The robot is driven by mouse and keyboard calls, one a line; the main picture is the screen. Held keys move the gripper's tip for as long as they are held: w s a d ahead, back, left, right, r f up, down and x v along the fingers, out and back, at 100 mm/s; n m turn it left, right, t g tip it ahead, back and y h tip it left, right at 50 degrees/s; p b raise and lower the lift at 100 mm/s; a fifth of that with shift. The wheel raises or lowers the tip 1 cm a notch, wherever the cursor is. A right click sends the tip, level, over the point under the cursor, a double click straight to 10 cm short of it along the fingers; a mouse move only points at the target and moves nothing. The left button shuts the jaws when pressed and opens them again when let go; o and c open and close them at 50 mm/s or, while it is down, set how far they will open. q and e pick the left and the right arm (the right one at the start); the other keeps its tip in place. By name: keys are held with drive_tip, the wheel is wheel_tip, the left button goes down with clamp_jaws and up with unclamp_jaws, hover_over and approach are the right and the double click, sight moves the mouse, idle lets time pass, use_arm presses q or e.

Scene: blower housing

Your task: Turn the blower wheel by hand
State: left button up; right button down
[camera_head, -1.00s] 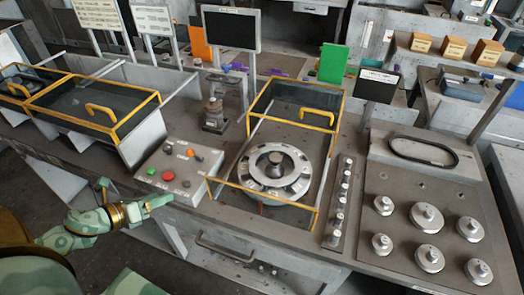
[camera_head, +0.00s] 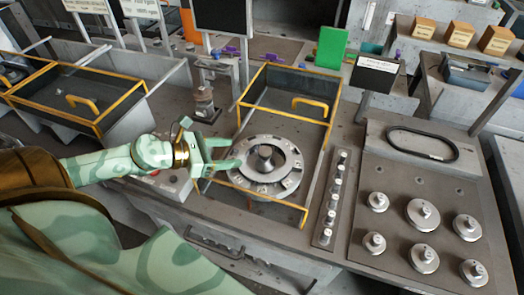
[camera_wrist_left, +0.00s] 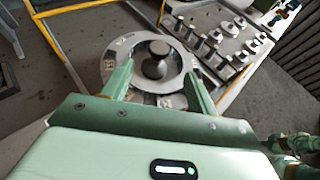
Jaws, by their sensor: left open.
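The blower wheel (camera_head: 286,182) is a round grey metal disc with a dark central hub (camera_head: 265,158). It sits inside a yellow-framed housing (camera_head: 322,165). My left gripper (camera_head: 236,153) is open at the left edge of the wheel in the head view. In the left wrist view the wheel (camera_wrist_left: 125,42) lies ahead, with its hub (camera_wrist_left: 154,60) showing between my two spread green fingers. Nothing is held between them. I cannot tell whether a finger touches the wheel. My right gripper does not show as a gripper in these views.
A control box (camera_head: 165,182) with buttons is partly hidden under my left arm. A strip of small knobs (camera_head: 331,205) stands right of the housing. A panel with several round metal knobs (camera_head: 421,212) lies farther right. Another yellow-framed case (camera_head: 95,85) is at the left.

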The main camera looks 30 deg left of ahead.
sight(264, 151)
use_arm(q)
drive_tip(key=p+x, duration=0.2)
drive_tip(key=x, duration=0.7)
drive_tip(key=shift+w, duration=0.1)
drive_tip(key=shift+w+d+f, duration=0.25)
drive_tip(key=shift+w+d, duration=0.05)
drive_tip(key=shift+w, duration=0.1)
